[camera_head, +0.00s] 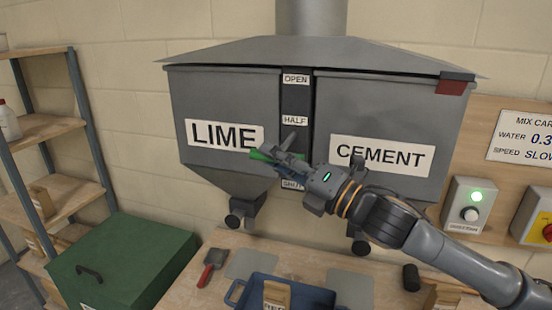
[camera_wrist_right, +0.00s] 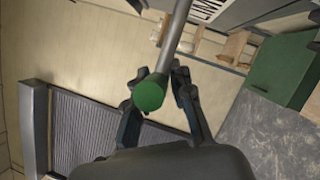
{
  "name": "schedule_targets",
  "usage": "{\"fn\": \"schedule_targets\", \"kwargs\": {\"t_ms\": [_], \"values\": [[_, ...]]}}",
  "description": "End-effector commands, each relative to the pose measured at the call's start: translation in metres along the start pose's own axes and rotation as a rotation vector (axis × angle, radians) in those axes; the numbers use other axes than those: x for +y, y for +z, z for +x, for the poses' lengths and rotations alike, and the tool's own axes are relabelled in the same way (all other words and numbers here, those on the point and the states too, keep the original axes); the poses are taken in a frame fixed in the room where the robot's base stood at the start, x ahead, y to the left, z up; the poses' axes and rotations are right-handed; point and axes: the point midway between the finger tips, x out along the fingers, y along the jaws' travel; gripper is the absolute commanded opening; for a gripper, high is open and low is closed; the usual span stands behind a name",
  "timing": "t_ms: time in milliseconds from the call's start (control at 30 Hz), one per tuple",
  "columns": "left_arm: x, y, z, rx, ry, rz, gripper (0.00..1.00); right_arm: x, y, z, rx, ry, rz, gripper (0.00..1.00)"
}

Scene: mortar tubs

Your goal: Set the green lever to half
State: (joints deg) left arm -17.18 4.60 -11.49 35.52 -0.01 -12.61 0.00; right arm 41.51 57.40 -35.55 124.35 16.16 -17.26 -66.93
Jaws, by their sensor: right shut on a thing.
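The green lever's grip (camera_head: 261,155) shows just left of my right gripper (camera_head: 287,157), in front of the lower right end of the LIME label. Its height is between the HALF sign (camera_head: 294,120) and the SHUT sign (camera_head: 291,184), which is partly hidden by the gripper. In the right wrist view the green end of the lever (camera_wrist_right: 150,93) lies between the fingers of my right gripper (camera_wrist_right: 156,82), with its grey rod running away upward. The right gripper is shut on it. My left gripper is not in view.
The grey hopper has LIME (camera_head: 222,135) and CEMENT (camera_head: 381,155) bins. An OPEN sign (camera_head: 296,79) tops the strip. A green chest (camera_head: 125,262) and shelves (camera_head: 60,130) stand left; a green-lit switch box (camera_head: 470,205) is right.

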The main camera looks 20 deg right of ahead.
Motion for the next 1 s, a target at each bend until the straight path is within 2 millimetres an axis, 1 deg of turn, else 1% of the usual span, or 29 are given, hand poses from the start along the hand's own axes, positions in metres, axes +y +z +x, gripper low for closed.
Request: {"fn": "schedule_targets", "kwargs": {"t_ms": [33, 400, 433, 467, 500, 533, 867, 1000], "values": [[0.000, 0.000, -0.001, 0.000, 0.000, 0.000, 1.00, 0.004, 0.004, 0.000, -0.006, 0.006, -0.013, 0.00], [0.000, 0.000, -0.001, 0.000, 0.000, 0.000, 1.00, 0.004, 0.005, 0.000, -0.008, 0.005, -0.014, 0.00], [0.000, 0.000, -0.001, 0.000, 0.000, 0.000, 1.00, 0.004, 0.005, 0.000, -0.008, 0.005, -0.014, 0.24], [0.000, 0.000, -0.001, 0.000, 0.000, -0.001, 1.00, 0.004, 0.005, 0.000, -0.008, 0.004, -0.014, 0.30], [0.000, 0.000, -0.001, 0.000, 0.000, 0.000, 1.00, 0.003, 0.005, 0.000, -0.008, 0.004, -0.013, 0.38], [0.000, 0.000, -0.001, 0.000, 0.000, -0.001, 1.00, 0.003, 0.005, 0.000, -0.007, 0.003, -0.012, 0.43], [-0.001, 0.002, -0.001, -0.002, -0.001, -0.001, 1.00, 0.001, 0.003, -0.001, -0.004, 0.000, -0.004, 0.43], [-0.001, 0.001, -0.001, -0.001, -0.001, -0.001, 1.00, 0.000, 0.002, -0.011, -0.004, -0.002, -0.003, 0.43]]}}
